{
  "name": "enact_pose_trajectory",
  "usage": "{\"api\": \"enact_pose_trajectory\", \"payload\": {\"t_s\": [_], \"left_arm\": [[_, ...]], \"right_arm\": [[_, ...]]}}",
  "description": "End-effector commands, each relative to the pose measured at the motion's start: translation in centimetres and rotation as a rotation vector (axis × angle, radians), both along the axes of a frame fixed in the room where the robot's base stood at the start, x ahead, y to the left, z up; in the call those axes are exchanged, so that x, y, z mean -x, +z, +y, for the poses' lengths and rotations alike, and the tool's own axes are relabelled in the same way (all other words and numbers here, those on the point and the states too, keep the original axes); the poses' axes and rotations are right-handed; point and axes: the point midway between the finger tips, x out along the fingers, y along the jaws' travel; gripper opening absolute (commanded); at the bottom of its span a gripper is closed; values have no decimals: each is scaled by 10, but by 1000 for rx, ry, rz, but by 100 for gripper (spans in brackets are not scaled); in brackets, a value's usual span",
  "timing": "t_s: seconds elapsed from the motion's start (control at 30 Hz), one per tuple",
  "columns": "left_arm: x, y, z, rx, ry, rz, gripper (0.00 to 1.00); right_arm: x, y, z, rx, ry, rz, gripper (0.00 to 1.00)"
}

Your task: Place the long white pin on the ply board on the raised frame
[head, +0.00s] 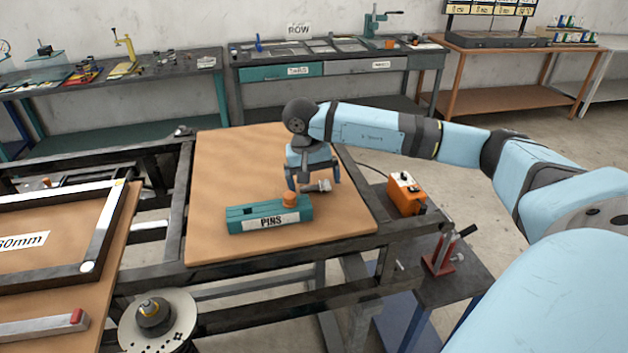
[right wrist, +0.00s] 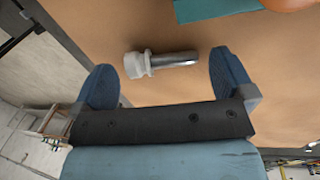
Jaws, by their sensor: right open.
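The white pin (head: 319,187) lies on its side on the ply board (head: 225,165), which rests on the dark raised frame (head: 400,231). In the right wrist view the pin (right wrist: 165,63) shows a white head at left and a shiny metal shaft pointing right. My right gripper (head: 314,182) is open, pointing down at the pin. In the wrist view its two blue fingers (right wrist: 162,62) stand on either side of the pin, with gaps at both ends. I cannot tell the gripper's exact height above the board. My left gripper is not in view.
A teal block (head: 245,222) labelled PINS, with an orange cap (head: 289,201), sits just in front of the pin. An orange box (head: 405,194) stands right of the board. A second board with a black frame (head: 103,225) lies at left. The board's back left is clear.

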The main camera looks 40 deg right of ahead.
Motion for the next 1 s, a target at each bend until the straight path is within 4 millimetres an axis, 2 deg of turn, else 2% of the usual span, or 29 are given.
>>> {"api": "enact_pose_trajectory", "payload": {"t_s": [0.5,0.7,1.0], "left_arm": [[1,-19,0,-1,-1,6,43],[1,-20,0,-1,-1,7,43],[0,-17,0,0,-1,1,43]], "right_arm": [[-10,100,12,1,0,-4,100],[-11,113,14,0,0,-3,100],[-11,114,15,0,0,-1,100]]}}
